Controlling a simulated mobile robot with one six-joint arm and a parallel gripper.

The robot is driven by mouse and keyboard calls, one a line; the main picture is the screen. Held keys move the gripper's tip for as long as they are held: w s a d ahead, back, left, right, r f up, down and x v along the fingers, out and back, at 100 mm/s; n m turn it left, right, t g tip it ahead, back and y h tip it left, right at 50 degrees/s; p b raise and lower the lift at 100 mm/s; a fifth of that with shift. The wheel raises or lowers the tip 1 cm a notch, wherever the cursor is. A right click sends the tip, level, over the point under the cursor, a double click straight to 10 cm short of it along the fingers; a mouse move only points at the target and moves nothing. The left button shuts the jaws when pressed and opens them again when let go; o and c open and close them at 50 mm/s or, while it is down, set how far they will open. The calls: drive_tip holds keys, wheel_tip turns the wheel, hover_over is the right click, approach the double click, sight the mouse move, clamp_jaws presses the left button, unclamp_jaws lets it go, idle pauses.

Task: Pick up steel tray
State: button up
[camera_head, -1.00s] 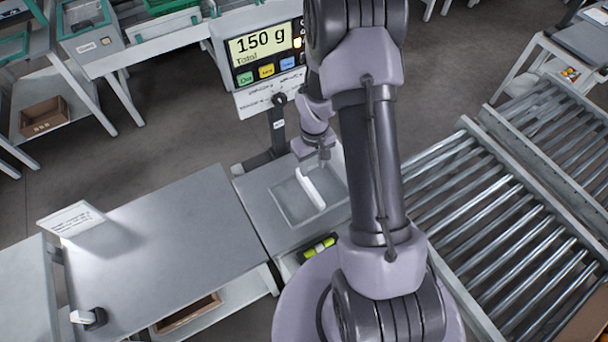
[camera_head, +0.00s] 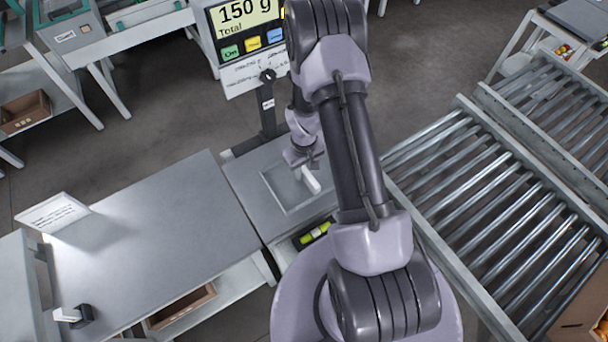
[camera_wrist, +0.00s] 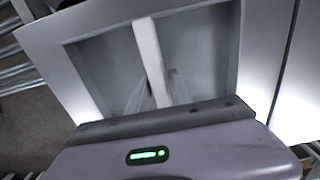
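The steel tray (camera_head: 278,192) is a shallow, square grey tray lying flat on the grey scale plate. A pale bar (camera_head: 312,180) runs across its middle. The tray's recessed floor (camera_wrist: 205,60) and the bar (camera_wrist: 150,55) fill much of the wrist view. My gripper (camera_head: 309,163) is low over the far part of the bar, which it partly hides. In the wrist view the bar runs down to the gripper housing, with faint grey shapes on both sides. I cannot tell whether these are fingers or reflections, or whether anything touches the bar.
The scale display (camera_head: 245,25) stands behind the tray and reads 150 g. A roller conveyor (camera_head: 490,210) is at right. A green-yellow level (camera_head: 315,232) lies near my base.

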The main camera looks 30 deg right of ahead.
clamp_jaws()
drive_tip(key=shift+r, duration=0.1)
